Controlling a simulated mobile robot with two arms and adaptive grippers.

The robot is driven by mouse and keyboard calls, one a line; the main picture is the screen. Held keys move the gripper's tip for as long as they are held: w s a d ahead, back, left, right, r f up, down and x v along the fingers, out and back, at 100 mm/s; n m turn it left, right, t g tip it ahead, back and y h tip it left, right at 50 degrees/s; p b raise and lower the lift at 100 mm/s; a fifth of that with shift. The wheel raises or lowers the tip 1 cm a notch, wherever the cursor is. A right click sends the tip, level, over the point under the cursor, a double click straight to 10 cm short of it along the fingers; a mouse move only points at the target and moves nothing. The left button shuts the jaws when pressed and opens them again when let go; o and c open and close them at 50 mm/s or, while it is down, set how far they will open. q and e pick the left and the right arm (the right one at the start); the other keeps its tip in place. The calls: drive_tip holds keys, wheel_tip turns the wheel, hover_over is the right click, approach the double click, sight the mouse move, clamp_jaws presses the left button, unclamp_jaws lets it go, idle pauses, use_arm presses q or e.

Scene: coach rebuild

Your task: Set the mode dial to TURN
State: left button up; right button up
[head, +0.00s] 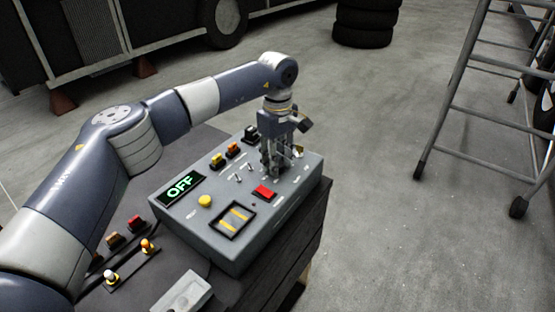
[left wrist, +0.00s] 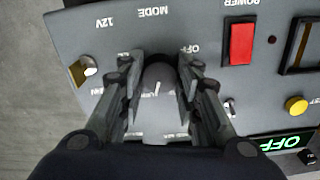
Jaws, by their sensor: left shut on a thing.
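The mode dial (left wrist: 158,77) is a dark round knob with a pale pointer line, under the MODE label in the left wrist view. My left gripper (left wrist: 157,82) points down at the panel with its fingers on both sides of the dial, shut on it. In the head view my left gripper (head: 272,172) stands over the far right part of the grey control box (head: 225,248) and hides the dial. The labels around the dial are partly covered; OFF is readable. The display (head: 180,187) reads OFF in green. My right gripper is not in view.
The box also bears a red POWER switch (head: 264,191), a yellow button (head: 205,201), a black-framed panel with yellow bars (head: 233,220) and small toggles. A 12V socket (left wrist: 88,66) is beside the dial. A metal ladder (head: 447,120) stands right on open floor.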

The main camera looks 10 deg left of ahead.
use_arm(q)
drive_tip(key=shift+w+r+m, duration=0.1)
drive_tip(key=shift+m, duration=0.3)
drive_tip(key=o, duration=1.1)
wheel_tip(320, 180, up, 12)
drive_tip(key=shift+f, duration=0.1)
